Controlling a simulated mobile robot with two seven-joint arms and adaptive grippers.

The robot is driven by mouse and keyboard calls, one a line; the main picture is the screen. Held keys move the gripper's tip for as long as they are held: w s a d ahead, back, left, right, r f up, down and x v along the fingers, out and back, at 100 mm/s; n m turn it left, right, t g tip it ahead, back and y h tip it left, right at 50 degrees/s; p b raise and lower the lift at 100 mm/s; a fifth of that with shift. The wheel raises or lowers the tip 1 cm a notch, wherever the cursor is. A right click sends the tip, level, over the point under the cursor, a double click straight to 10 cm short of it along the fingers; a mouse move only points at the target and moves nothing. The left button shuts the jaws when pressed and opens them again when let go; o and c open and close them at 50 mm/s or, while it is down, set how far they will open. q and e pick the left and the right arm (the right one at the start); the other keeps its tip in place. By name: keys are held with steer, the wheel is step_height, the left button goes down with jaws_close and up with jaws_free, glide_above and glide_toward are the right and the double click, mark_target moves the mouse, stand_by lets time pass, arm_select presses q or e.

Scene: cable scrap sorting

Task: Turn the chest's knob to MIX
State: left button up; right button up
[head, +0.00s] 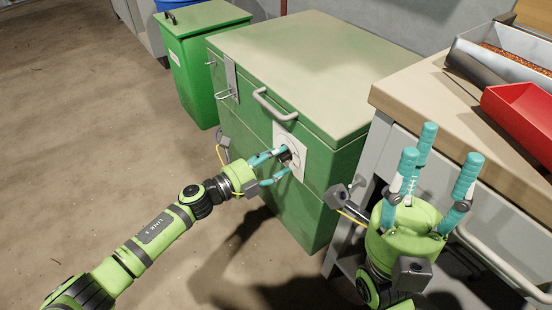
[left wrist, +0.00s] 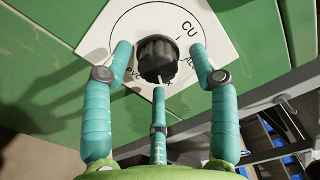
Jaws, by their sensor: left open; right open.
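The green chest (head: 235,107) stands in the middle of the head view with a white dial plate (head: 300,167) on its front. The dark knob (head: 285,155) sits on this plate. In the left wrist view the knob (left wrist: 157,55) shows close up, with CU at upper right, AL at right and PVC at lower left. Part of a label ending in X shows below the knob, partly hidden by a finger. My right gripper (head: 437,154) is open and empty, fingers up.
A workbench (head: 430,90) with a red tray (head: 520,120) and a metal tray (head: 505,63) stands at the right, close to my right gripper. A green bin (head: 195,85) stands behind the chest at left. The floor at left is clear.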

arm_select(q)
steer(key=v, duration=1.2)
